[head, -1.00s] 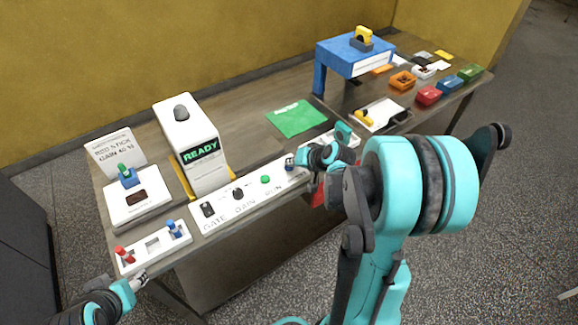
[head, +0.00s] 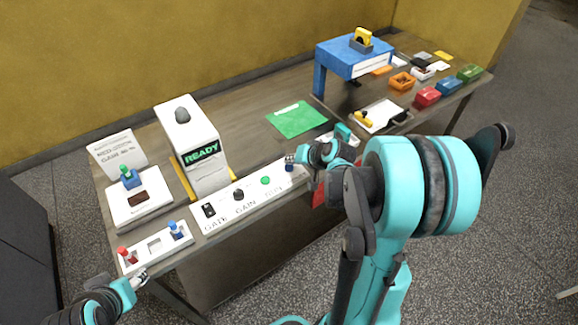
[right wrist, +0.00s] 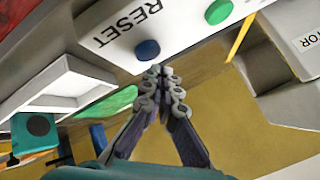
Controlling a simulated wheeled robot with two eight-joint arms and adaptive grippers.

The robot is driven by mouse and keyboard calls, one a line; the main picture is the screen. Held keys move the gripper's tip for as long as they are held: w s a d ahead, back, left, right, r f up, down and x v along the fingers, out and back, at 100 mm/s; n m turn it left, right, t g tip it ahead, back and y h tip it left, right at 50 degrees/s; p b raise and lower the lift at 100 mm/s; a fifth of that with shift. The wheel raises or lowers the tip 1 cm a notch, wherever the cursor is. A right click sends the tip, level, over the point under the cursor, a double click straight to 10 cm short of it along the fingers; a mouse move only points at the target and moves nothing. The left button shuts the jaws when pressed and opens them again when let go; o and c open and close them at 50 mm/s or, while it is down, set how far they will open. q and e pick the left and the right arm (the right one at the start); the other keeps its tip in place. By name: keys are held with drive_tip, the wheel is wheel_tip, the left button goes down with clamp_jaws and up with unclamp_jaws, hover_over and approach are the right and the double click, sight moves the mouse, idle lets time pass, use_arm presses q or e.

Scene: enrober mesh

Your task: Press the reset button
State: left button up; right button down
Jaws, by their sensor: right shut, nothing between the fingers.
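The reset button is a round blue button (right wrist: 147,50) beside the printed word RESET on a white control panel (right wrist: 185,30). In the head view the panel (head: 222,204) runs along the table's front edge, and the blue button (head: 289,167) is at its right part, partly covered by my right gripper. My right gripper (right wrist: 160,70) is shut and empty, its fingertips very close to the button's edge in the right wrist view; I cannot tell if they touch. In the head view it (head: 291,159) comes in from the right. My left gripper (head: 142,279) is low at the left, near the table's front corner.
A green button (head: 265,181), a black knob (head: 238,195) and a black switch (head: 208,210) share the panel. A white machine reading READY (head: 203,172) stands behind it. A switch box with red and blue levers (head: 156,246) lies left. A green sheet (head: 297,119) lies behind.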

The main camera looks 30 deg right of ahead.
sight(291, 168)
drive_tip(key=shift+r+p, duration=2.05)
drive_tip(key=shift+r, duration=0.5)
drive_tip(key=shift+f, duration=0.1)
